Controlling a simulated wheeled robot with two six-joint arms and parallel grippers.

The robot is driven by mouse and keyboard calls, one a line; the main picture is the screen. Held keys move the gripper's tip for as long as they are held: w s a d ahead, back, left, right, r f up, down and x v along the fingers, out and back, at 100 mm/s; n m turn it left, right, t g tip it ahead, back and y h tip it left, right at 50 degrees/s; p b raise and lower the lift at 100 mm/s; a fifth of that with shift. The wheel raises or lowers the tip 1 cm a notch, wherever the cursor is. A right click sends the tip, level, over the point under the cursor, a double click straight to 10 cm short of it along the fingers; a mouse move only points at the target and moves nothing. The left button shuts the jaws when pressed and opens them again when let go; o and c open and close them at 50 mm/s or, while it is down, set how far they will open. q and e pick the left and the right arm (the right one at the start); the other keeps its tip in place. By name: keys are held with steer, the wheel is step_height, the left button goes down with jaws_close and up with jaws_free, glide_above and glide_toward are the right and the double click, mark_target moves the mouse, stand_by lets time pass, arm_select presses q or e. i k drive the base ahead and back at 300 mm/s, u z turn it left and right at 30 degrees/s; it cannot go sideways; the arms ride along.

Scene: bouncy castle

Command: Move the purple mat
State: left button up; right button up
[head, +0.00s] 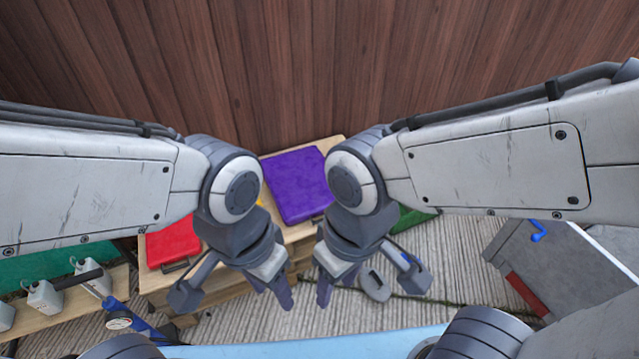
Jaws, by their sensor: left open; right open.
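The purple mat (297,183) lies flat on a wooden table (331,146) against the wall, between my two arms. Its right side is partly hidden by my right wrist. My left gripper (237,301) is open and empty, nearer to me than the mat and to its lower left. My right gripper (372,283) is open and empty, nearer to me than the mat and to its lower right. Neither gripper touches the mat.
A red mat (172,245) lies on the table's left part, and a green one (412,218) shows behind my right wrist. A grey box-like unit (540,262) stands at the right. White-grey weights (45,298) sit on a wooden board at the left. A brown plank wall (270,70) closes the back.

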mark_target(297, 184)
steer(key=z, duration=1.65)
steer(key=i, duration=1.1)
steer(key=u, duration=2.8)
steer(key=i, duration=1)
